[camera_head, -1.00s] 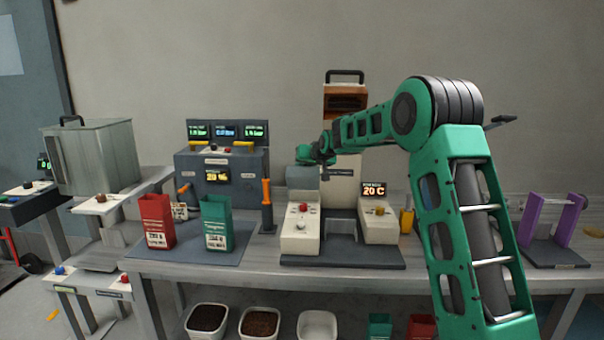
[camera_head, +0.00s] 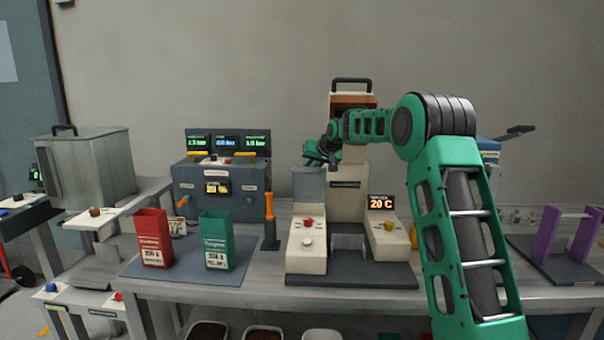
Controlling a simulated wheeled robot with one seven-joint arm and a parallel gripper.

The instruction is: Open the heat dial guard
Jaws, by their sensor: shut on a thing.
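A white sealing machine with a dark base (camera_head: 350,278) stands on the bench, with a 20 °C display (camera_head: 381,203) on its right block. A grey cover (camera_head: 308,184), which appears to be the heat dial guard, stands up at the back of the left block, behind a red button (camera_head: 309,223) and a pale knob (camera_head: 307,242). My gripper (camera_head: 317,157) is at the cover's top edge, shut on it as far as I can see. The fingertips are small, and the exact contact is unclear.
A green bin (camera_head: 217,240) and a red bin (camera_head: 152,238) stand on a mat to the left. An orange-handled lever (camera_head: 269,215) is close to the machine's left. A purple stand (camera_head: 560,240) is at far right.

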